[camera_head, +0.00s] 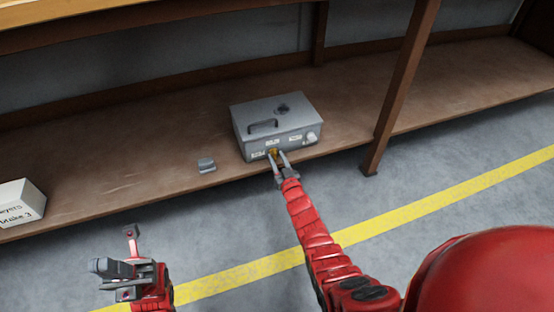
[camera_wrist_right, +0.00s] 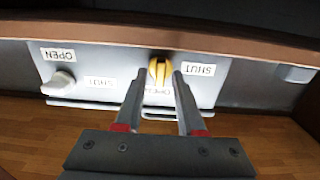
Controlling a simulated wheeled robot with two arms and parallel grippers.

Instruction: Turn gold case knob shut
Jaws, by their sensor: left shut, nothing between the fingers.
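The grey metal case (camera_head: 278,125) sits on the brown shelf and has a handle on top. Its gold knob (camera_wrist_right: 160,70) is on the front panel; in the right wrist view its ridge runs roughly up and down. A SHUT label (camera_wrist_right: 199,70) is to its right, and a partly hidden label is just below it. My right gripper (camera_wrist_right: 159,75) is open, with its fingertips either side of the gold knob; I cannot tell whether they touch it. In the head view the gold knob (camera_head: 273,152) is partly hidden by that gripper. My left gripper (camera_head: 122,275) is shut and empty, low at left.
A white knob (camera_wrist_right: 62,82) with OPEN and SHUT labels is on the same panel. A small grey block (camera_head: 207,165) lies left of the case. A white labelled box (camera_head: 20,203) stands at far left. A wooden post (camera_head: 398,90) rises right of the case.

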